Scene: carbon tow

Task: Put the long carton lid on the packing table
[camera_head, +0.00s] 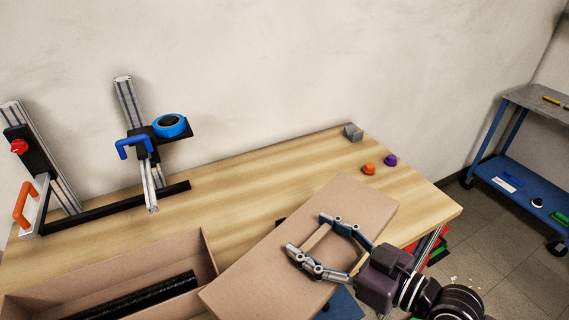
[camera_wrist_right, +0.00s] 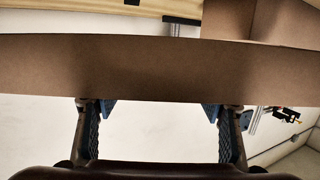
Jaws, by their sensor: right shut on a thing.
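The long carton lid (camera_head: 345,204) is a flat brown cardboard piece, slanting from lower left to upper right over the right part of the wooden packing table (camera_head: 240,185). My right gripper (camera_head: 308,235) is shut on the lid, its fingers spread around a raised tan strip on top. In the right wrist view the lid (camera_wrist_right: 160,68) crosses the picture as a wide brown band above the fingers of the right gripper (camera_wrist_right: 160,108). Whether the lid touches the tabletop cannot be told. My left gripper is not in view.
An open carton (camera_head: 210,262) with a black roll (camera_head: 140,298) stands left of the lid. Behind are an aluminium-profile stand with blue tape (camera_head: 170,125), an orange knob (camera_head: 369,169), a purple knob (camera_head: 390,160) and a grey block (camera_head: 353,133). A blue cart (camera_head: 520,190) stands right.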

